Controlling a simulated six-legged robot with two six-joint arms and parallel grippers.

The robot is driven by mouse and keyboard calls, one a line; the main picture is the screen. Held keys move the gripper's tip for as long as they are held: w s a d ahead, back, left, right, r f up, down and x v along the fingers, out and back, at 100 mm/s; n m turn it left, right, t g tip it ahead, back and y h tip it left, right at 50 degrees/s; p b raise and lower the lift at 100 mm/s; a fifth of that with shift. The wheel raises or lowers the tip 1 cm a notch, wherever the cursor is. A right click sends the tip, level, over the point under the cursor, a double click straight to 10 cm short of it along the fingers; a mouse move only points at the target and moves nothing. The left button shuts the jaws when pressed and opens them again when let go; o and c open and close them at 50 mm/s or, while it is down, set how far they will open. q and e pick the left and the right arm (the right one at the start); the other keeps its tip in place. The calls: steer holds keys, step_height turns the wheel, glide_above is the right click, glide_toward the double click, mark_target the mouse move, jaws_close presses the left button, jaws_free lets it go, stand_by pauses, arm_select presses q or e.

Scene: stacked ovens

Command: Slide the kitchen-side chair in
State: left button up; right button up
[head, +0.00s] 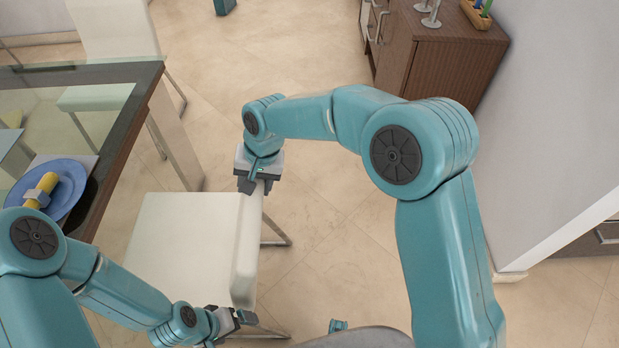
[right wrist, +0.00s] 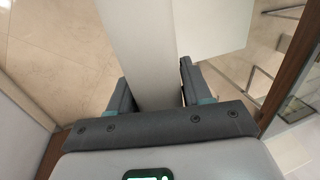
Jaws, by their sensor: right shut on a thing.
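The white chair (head: 180,245) stands at the right side of the glass-topped table (head: 125,125), its backrest (head: 245,255) on the side away from the table. My right gripper (head: 259,187) is shut on the far end of the backrest; the right wrist view shows its fingers on both sides of the pale backrest (right wrist: 143,60). The seat (right wrist: 215,25) shows beside it there. My left gripper (head: 240,315) is at the near end of the backrest; whether its jaws are open or shut is unclear. Part of the seat's near side is hidden by my left arm.
Another white chair (head: 112,30) stands beyond the table's far edge. A blue plate (head: 68,185) with a yellow roll lies on the table. A brown cabinet (head: 440,60) stands at the back right, beside a pale wall (head: 560,100).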

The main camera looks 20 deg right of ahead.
steer(key=shift+w+a+f+p, duration=0.1)
steer(key=shift+w+a+p, duration=0.2)
steer(key=shift+a, duration=0.65)
steer(key=shift+w+a+p, duration=0.2)
steer(key=shift+a+p, duration=0.1)
steer(key=shift+a, duration=0.6)
steer(key=shift+w+a+f+p, duration=0.1)
steer(key=shift+w+a+p, duration=0.2)
steer(key=shift+a, duration=0.65)
steer(key=shift+a+r, duration=0.1)
steer(key=w+a+p, duration=0.2)
steer(key=a+p, duration=0.2)
steer(key=a, duration=0.4)
steer(key=shift+w+a, duration=0.2)
